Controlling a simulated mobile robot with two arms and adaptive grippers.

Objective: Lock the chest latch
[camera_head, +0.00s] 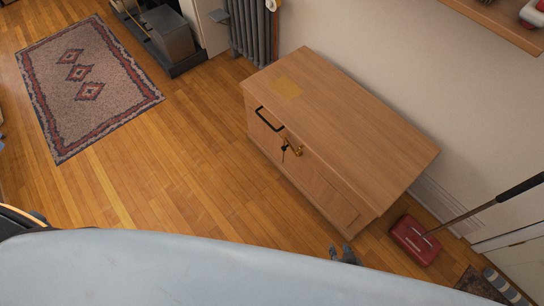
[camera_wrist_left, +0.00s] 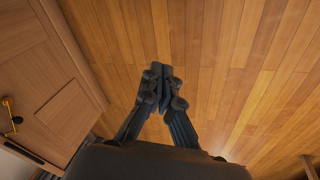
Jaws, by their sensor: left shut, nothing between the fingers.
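The wooden chest (camera_head: 345,115) stands against the wall, right of centre in the head view. A brass latch (camera_head: 293,149) with a dark part hanging beside it is on its front; whether it is locked cannot be told. In the left wrist view the chest (camera_wrist_left: 40,70) fills the left side, with the brass latch (camera_wrist_left: 9,112) at the left edge. My left gripper (camera_wrist_left: 164,75) is shut and empty over the floor, apart from the chest. My right gripper (camera_head: 342,252) shows only its tips near the chest's lower front corner; its opening is unclear.
A black handle (camera_head: 268,119) is on the chest's front. A red floor sweeper (camera_head: 414,240) stands right of the chest. A patterned rug (camera_head: 120,90) lies at the upper left. The wooden floor (camera_head: 185,150) before the chest is clear.

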